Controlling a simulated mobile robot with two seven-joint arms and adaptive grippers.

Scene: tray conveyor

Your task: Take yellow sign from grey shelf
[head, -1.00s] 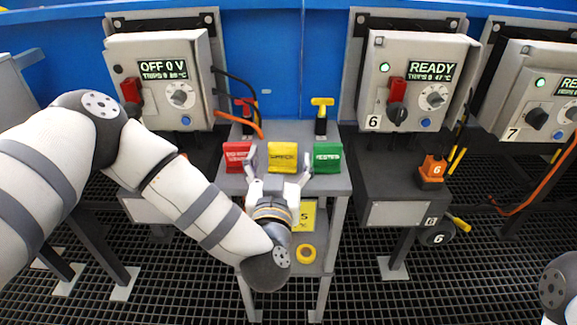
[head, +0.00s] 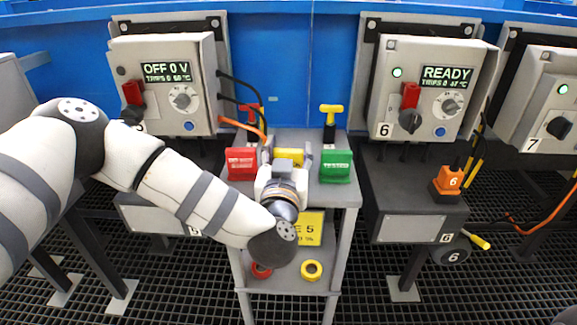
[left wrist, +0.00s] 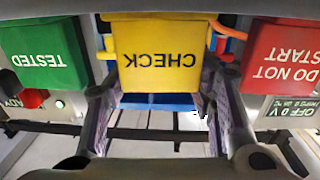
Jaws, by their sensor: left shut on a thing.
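The yellow sign (head: 288,157) stands on the top of the grey shelf (head: 345,195), between a red sign (head: 241,163) and a green sign (head: 336,166). My left gripper (head: 287,155) is shut on the yellow sign, one finger on each side; its wrist hides most of the sign in the head view. In the left wrist view the yellow sign (left wrist: 160,55) reads CHECK upside down and sits between the fingertips. The green sign (left wrist: 42,55) and red sign (left wrist: 283,55) show on either side. My right gripper is not in view.
Behind the signs stand a yellow-handled tool (head: 329,115) and a red-handled one (head: 250,112) with an orange cable. A yellow tape roll (head: 312,270) and a red one (head: 262,271) lie on the lower shelf. Grey control boxes (head: 165,85) flank the shelf.

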